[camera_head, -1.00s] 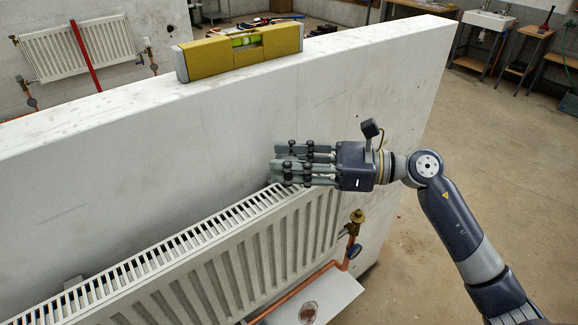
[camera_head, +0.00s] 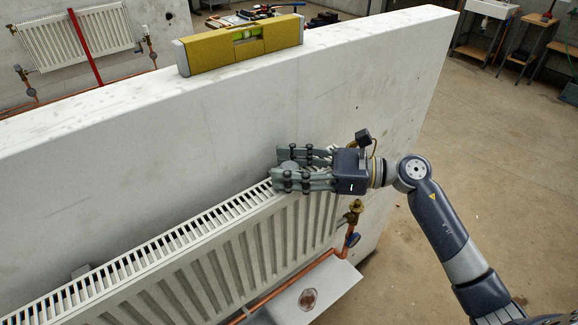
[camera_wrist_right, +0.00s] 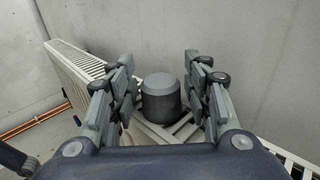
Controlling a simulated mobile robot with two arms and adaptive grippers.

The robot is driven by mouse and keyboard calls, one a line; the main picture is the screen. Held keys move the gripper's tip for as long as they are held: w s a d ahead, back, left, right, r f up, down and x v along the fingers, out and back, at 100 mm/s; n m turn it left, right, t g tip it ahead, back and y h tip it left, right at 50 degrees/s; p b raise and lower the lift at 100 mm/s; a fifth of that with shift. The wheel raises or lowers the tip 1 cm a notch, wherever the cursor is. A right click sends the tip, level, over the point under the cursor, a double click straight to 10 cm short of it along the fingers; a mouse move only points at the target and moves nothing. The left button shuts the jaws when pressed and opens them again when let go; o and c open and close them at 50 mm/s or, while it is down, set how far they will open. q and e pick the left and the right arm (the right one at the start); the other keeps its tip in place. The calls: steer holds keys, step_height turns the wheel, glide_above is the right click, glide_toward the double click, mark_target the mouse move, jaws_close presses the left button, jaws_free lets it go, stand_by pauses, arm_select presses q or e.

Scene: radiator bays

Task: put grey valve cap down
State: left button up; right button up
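The grey valve cap (camera_wrist_right: 161,98), a dark grey cylinder, stands upright between the fingers of my right gripper (camera_wrist_right: 159,63) in the right wrist view. It appears to rest on the slatted top of the white radiator (camera_wrist_right: 82,62). The fingers stand on both sides of the cap, with narrow gaps showing. In the head view my right gripper (camera_head: 280,167) is level at the right end of the radiator top (camera_head: 215,222), and only a bit of the cap (camera_head: 290,165) shows between its fingers. My left gripper is not in view.
The white wall (camera_head: 150,150) rises close behind the radiator. A yellow spirit level (camera_head: 240,46) lies on its top. A brass valve (camera_head: 354,208) and copper pipe (camera_head: 290,284) are below my right gripper. A white board (camera_head: 330,291) with a small round item (camera_head: 308,299) sits beneath.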

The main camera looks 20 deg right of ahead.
stand_by(0.3)
steer(key=shift+r+p, duration=0.25)
steer(key=shift+p, duration=0.05)
steer(key=shift+s+d+f+b, duration=0.2)
steer(key=shift+s+d+b, duration=0.1)
steer(key=shift+d+b, duration=0.3)
steer(key=shift+s+d+f+b, duration=0.25)
steer(key=shift+d+b, duration=0.2)
steer(key=shift+d, duration=0.2)
steer(key=b+v, duration=0.3)
steer(key=v, duration=0.6)
steer(key=shift+r+b, duration=0.35)
steer(key=shift+r, duration=0.1)
steer(key=shift+s+d, duration=0.15)
steer(key=shift+d, duration=0.05)
